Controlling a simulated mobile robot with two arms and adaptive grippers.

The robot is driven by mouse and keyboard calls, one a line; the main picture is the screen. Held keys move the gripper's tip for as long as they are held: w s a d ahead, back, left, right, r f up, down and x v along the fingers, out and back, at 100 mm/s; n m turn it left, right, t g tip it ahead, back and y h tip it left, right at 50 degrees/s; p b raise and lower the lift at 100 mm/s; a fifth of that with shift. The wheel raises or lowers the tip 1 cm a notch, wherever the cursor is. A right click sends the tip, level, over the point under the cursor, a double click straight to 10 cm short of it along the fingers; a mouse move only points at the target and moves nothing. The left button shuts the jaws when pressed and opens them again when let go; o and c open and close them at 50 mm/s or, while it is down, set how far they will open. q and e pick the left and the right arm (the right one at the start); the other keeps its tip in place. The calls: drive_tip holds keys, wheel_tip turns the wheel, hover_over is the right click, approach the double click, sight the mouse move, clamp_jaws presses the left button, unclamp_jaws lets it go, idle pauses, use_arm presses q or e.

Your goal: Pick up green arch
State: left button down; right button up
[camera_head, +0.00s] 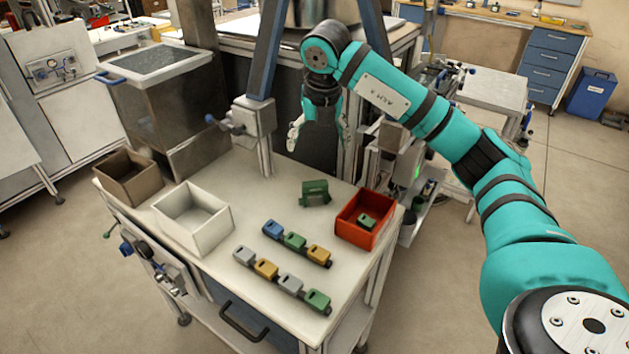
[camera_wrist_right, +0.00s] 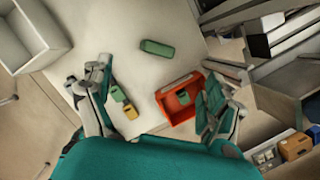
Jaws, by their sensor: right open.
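The green arch (camera_head: 315,192) stands by itself on the white table, towards the far side and left of the red bin (camera_head: 362,225). From above, in the right wrist view, the green arch (camera_wrist_right: 157,48) looks like a rounded green bar. My right gripper (camera_head: 321,138) is open and empty above the far edge of the table, beyond the arch and apart from it. In the right wrist view its fingers (camera_wrist_right: 158,85) are spread wide, with the arch ahead between them. My left gripper is not in view.
The red bin holds a small green block (camera_head: 367,220). Two rows of coloured blocks, one with a blue block (camera_head: 272,229) and one with a grey block (camera_head: 243,256), lie nearer the front. A white bin (camera_head: 192,218) and a brown bin (camera_head: 130,178) stand left.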

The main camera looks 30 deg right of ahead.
drive_tip(key=p, duration=0.2)
approach(315, 183)
drive_tip(key=f, duration=0.1)
drive_tip(key=x, duration=0.3)
drive_tip(key=shift+w+f+p, duration=0.25)
drive_tip(key=shift+p, duration=0.15)
drive_tip(key=shift+p+x, duration=0.8)
drive_tip(key=shift+x, duration=0.4)
drive_tip(key=p+x, duration=0.1)
drive_tip(key=x, duration=0.2)
drive_tip(key=shift+d+f, duration=0.15)
drive_tip(key=shift+f, duration=0.15)
drive_tip(key=shift+w+f, duration=0.1)
drive_tip(key=shift+f, duration=0.1)
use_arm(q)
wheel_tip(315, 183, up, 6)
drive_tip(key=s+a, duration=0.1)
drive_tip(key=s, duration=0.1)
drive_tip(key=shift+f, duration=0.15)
use_arm(e)
drive_tip(key=shift+c, duration=0.8)
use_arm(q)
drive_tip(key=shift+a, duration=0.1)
use_arm(e)
drive_tip(key=shift+r, duration=0.1)
drive_tip(key=c, duration=1.1)
